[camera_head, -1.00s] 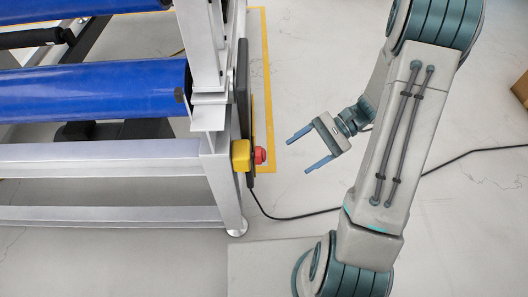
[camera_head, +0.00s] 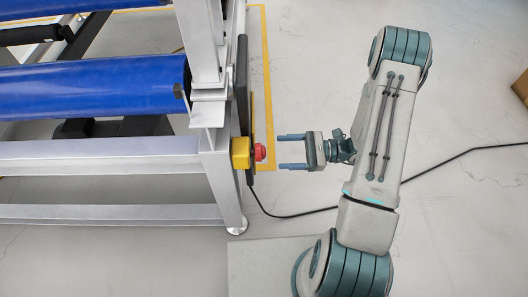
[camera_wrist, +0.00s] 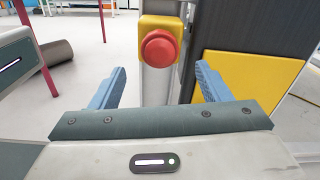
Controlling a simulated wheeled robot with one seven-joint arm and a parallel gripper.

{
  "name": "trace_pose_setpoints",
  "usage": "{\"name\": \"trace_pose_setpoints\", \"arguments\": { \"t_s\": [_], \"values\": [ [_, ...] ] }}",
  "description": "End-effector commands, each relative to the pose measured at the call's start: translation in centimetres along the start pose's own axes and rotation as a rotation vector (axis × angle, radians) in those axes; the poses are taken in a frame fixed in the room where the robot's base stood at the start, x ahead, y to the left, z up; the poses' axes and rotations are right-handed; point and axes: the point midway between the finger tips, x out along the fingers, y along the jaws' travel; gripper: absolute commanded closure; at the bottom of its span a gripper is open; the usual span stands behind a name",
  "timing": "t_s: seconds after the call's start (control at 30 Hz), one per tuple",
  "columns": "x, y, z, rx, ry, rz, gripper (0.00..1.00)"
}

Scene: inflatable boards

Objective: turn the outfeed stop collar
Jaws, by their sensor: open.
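The stop collar appears as a round red knob (camera_head: 260,152) on a yellow housing (camera_head: 240,154), fixed to the metal frame's right upright. In the wrist view the red knob (camera_wrist: 159,47) faces me on its yellow housing (camera_wrist: 146,25), above and between my fingers. My gripper (camera_head: 291,150) is open and empty in the head view, its fingers pointing left at the knob with a gap between. In the wrist view my gripper (camera_wrist: 158,88) has its two blue fingers spread wide, not touching the knob.
The frame (camera_head: 110,150) carries blue rollers (camera_head: 90,92) on the left. A dark panel with a yellow plate (camera_wrist: 245,75) stands right of the knob. A black cable (camera_head: 300,216) crosses the floor. A cardboard box (camera_head: 521,88) sits at the far right.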

Motion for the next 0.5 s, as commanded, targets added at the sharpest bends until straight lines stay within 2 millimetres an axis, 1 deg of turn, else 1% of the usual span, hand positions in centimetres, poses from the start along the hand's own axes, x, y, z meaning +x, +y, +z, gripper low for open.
{"name": "trace_pose_setpoints", "arguments": {
  "t_s": [0.03, 0.2, 0.3, 0.4, 0.5],
  "values": [
    [1.2, 0.1, 0.0, 0.0, -0.001, 0.004, 0.3],
    [4.4, 0.1, 0.0, 0.001, -0.001, 0.004, 0.3],
    [5.7, 0.1, 0.0, 0.0, -0.001, 0.003, 0.3],
    [6.5, 0.0, 0.0, -0.001, 0.0, 0.002, 0.3],
    [6.9, 0.0, 0.0, -0.001, 0.001, 0.001, 0.3]
  ]
}}
